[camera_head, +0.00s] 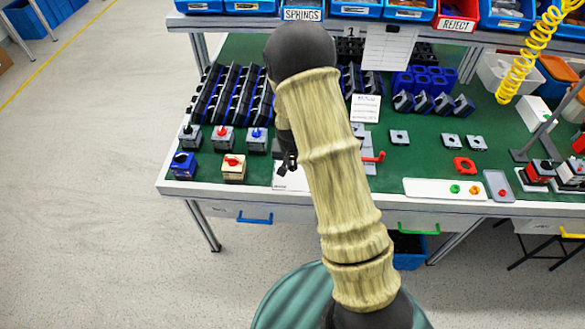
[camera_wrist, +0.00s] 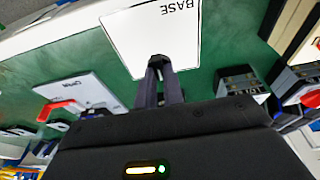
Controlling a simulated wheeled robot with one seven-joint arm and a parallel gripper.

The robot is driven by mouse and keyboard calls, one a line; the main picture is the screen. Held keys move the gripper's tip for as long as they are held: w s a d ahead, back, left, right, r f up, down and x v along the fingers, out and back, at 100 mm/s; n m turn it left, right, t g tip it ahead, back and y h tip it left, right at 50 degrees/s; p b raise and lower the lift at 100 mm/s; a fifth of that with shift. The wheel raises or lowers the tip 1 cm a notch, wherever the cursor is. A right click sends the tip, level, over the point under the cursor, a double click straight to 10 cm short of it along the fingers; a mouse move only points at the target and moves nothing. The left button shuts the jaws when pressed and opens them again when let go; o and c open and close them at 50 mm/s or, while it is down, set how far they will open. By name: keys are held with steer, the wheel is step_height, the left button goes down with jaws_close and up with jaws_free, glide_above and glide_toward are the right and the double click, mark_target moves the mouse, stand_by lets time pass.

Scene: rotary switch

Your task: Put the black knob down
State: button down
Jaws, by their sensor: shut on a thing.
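My gripper (camera_wrist: 160,72) is shut on the black knob (camera_wrist: 157,60), a small dark piece barely distinguishable between the dark fingertips in the wrist view. It is over or at the edge of a white sheet marked BASE (camera_wrist: 150,32); whether the knob touches the sheet cannot be told. In the head view my gripper (camera_head: 288,163) is above the sheet (camera_head: 292,180) near the bench's front edge, partly behind my arm. The knob cannot be made out there.
Several switch boxes stand left of the sheet, including a blue one (camera_head: 183,165) and a cream one with a red knob (camera_head: 233,168). A red handle (camera_head: 373,157) lies to the right. A white tray (camera_head: 430,188) lies farther right.

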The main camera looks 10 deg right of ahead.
mark_target(292, 166)
steer(key=shift+s+x, duration=0.2)
steer(key=shift+x, duration=0.7)
steer(key=shift+s+x, duration=0.2)
steer(key=shift+x, duration=0.7)
steer(key=shift+a+f, duration=0.1)
steer(key=shift+f, duration=0.1)
steer(key=c, duration=1.5)
jaws_free()
steer(key=shift+r, duration=0.1)
steer(key=shift+b+v, duration=0.35)
steer(key=shift+v, duration=5.7)
steer(key=shift+s, duration=0.1)
